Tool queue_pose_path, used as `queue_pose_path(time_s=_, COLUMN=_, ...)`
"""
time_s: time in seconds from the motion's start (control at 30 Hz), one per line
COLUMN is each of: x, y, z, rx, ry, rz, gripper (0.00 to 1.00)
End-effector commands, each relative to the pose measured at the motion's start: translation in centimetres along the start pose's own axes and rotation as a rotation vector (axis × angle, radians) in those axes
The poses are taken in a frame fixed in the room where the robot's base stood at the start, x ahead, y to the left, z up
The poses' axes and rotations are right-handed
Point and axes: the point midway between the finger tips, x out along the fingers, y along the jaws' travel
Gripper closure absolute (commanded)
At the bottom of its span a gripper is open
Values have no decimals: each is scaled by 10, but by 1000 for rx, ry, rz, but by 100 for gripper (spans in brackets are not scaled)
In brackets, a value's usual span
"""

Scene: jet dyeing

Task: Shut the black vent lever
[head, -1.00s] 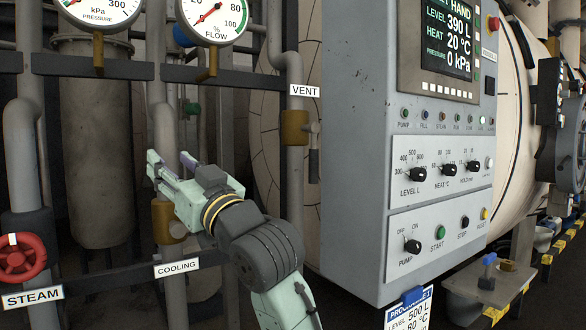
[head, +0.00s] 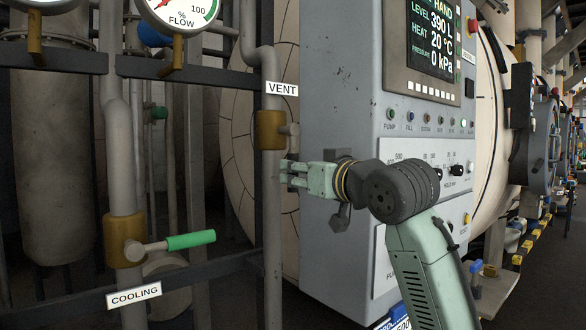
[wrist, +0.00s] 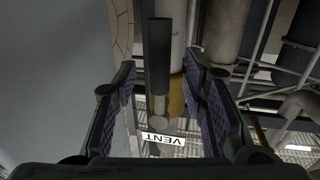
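The black vent lever (wrist: 158,55) shows in the wrist view, lying between my two finger pads with gaps on both sides. In the head view it hangs down from the brass vent valve (head: 270,130), mostly hidden by my gripper. My gripper (head: 284,173) is open just below the valve, its fingers pointing left at the lever. In the wrist view my gripper (wrist: 161,75) shows both pads spread apart. The VENT label (head: 282,89) is above the valve.
The grey control cabinet (head: 345,110) stands close on the right of the lever. A cooling valve with a green handle (head: 190,240) is at lower left. Vertical pipes and a dark crossbar (head: 200,70) lie at the left.

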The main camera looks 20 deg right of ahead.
Motion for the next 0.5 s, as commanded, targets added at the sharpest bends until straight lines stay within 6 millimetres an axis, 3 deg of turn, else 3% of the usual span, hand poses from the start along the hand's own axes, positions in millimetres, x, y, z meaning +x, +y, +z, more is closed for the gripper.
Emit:
queue_pose_path(time_s=0.2, x=30, y=0, z=-1, rx=0, ry=0, rz=-1, gripper=61)
queue_pose_path(time_s=0.5, x=39, y=0, z=0, rx=-1, ry=2, rz=0, gripper=61)
